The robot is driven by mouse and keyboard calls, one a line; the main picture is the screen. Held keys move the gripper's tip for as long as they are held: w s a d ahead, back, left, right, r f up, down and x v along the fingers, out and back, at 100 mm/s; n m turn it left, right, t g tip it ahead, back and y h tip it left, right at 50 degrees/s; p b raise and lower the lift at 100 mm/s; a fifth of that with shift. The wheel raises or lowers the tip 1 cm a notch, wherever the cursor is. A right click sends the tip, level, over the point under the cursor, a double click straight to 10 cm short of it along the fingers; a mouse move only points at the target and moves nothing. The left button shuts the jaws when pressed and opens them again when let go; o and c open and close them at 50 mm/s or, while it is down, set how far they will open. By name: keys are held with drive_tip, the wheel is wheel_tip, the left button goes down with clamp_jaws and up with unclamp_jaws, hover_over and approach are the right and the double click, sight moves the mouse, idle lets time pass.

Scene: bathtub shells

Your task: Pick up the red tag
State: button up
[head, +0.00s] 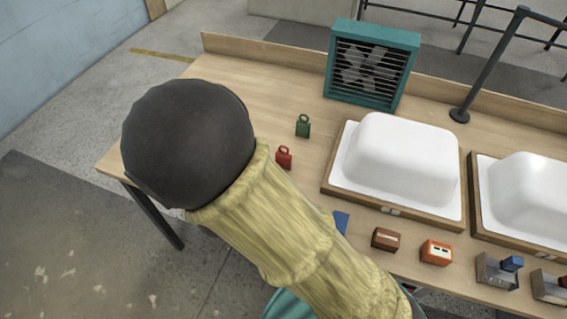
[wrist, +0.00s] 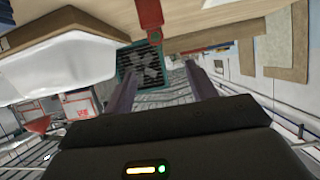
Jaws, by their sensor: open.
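The red tag (head: 284,158) stands upright on the wooden table, with a loop on top, just right of my arm in the head view. In the wrist view, which looks upside down, the red tag (wrist: 150,14) shows at the top middle. My gripper (wrist: 163,72) is open, with its two purple-grey fingers apart and nothing seen between them. The red tag appears beyond the fingertips, apart from them. In the head view my arm hides the gripper.
A green tag (head: 303,127) stands just behind the red one. A teal fan box (head: 373,65) is at the back. White tub shells (head: 405,158) (head: 527,193) lie on wooden-edged boards to the right. Small blocks (head: 386,239) (head: 437,252) line the front edge.

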sight(283, 146)
drive_tip(key=shift+s, duration=0.3)
drive_tip(key=x, duration=1.2)
drive_tip(key=shift+w+d+r+b, duration=0.1)
drive_tip(key=shift+d+r+b, duration=0.1)
drive_tip(key=shift+b, duration=0.15)
drive_tip(key=shift+f+x, duration=0.2)
drive_tip(key=shift+x, duration=2.45)
drive_tip(key=shift+d, duration=0.1)
clamp_jaws()
